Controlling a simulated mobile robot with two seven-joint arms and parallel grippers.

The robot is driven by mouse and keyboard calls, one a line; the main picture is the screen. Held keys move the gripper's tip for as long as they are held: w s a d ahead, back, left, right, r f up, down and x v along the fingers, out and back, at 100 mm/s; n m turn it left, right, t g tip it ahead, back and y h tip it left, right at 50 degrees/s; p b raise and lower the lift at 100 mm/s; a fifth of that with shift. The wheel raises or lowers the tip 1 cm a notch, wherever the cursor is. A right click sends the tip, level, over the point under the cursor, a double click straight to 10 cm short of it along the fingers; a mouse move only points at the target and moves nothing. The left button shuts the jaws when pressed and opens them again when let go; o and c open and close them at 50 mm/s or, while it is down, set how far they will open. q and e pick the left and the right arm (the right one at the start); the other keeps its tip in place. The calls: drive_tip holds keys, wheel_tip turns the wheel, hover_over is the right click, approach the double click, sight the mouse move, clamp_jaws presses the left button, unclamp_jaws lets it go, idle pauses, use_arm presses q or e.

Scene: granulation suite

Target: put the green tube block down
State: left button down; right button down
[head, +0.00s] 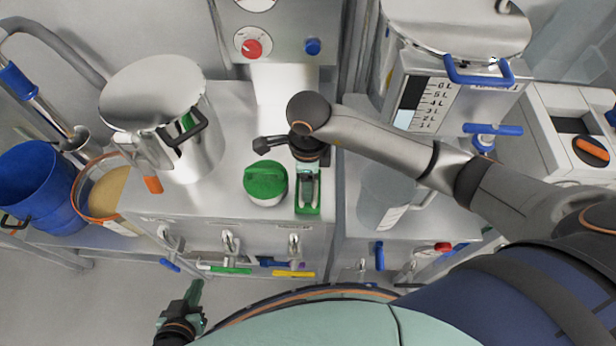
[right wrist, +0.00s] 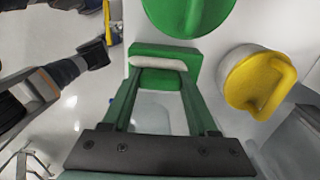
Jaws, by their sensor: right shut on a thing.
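The green tube block (head: 308,209) is between the fingers of my right gripper (head: 307,188), near the front edge of the steel counter and just right of the green-lidded jar. In the right wrist view the block (right wrist: 168,50) is at the fingertips with a pale tube lying across it, and the right gripper (right wrist: 160,75) is shut on it. I cannot tell whether its underside touches the counter. My left gripper (head: 194,302) is low at the left, in front of the counter and away from the block; its finger gap is unclear.
The green-lidded jar (head: 265,182) stands close beside the block; the right wrist view also shows a yellow lid (right wrist: 258,80). A steel pot (head: 165,115) stands at the left of the counter (head: 230,215). A clear jug (head: 385,195) is at the right. Valves (head: 295,245) line the front.

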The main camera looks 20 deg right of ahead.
drive_tip(key=shift+f+b, duration=0.2)
drive_tip(key=shift+b, duration=0.1)
drive_tip(key=shift+c, duration=0.9)
unclamp_jaws()
drive_tip(key=shift+r, duration=0.1)
